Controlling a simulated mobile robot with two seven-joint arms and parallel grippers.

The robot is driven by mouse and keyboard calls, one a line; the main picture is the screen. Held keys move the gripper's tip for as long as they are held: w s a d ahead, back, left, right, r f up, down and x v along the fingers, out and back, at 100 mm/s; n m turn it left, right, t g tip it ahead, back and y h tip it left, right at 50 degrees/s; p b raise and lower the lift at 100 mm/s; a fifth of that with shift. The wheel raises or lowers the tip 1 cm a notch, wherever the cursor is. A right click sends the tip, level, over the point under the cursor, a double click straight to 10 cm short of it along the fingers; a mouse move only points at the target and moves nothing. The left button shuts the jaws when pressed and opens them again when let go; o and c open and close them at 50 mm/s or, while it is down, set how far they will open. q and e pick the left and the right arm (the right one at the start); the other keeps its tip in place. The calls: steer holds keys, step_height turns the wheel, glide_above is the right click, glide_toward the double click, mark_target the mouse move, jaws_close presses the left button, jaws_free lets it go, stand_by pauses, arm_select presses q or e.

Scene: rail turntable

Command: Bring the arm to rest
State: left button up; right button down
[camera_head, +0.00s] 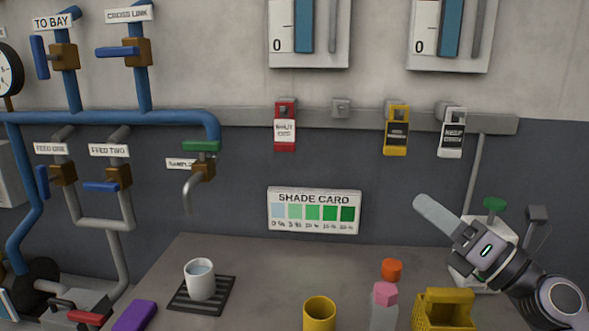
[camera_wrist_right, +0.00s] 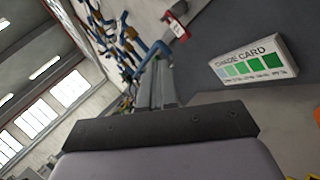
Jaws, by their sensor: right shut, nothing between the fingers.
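My right arm (camera_head: 520,278) comes in from the lower right in the head view. It is raised over the right side of the bench, in front of the wall. My right gripper (camera_head: 421,203) points up and to the left, with its fingers shut and nothing between them. The shut fingers also show in the right wrist view (camera_wrist_right: 157,85). The gripper appears clear of the things around it. My left gripper is not in view.
The bench (camera_head: 250,275) holds a glass of clear liquid (camera_head: 200,280) on a dark ribbed mat (camera_head: 218,302), a yellow cup (camera_head: 319,315), a pink-capped bottle (camera_head: 384,310) and a yellow holder (camera_head: 443,312). The shade card (camera_head: 314,210) and blue pipes (camera_head: 110,118) are behind.

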steer(key=s+d+f+m+h, duration=0.3)
steer(key=f+m+h, duration=0.35)
steer(key=m, duration=0.35)
steer(key=s+d+f+m+g+h, duration=0.1)
steer(key=s+d+f+m+h, duration=0.15)
steer(key=f+m+h, duration=0.4)
steer(key=s+d+f+m+h, duration=0.3)
steer(key=f+m, duration=0.4)
steer(key=m, duration=0.6)
steer(key=s+a+f+m+g+y, duration=0.1)
steer(key=s+a+f+m+g, duration=0.2)
steer(key=s+f+g, duration=0.6)
steer(key=s+a+f+m+g+y, duration=0.1)
steer(key=s+a+f+m+g, duration=0.4)
steer(key=s, duration=0.7)
steer(key=w+a+f+n+t+y, duration=0.1)
steer(key=w+f+n+t, duration=0.1)
steer(key=w+f+t, duration=0.4)
steer(key=shift+f+n+t+y, duration=0.4)
steer(key=shift+f+t, duration=1)
steer(key=shift+f, duration=0.2)
steer(key=shift+w+a, duration=0.1)
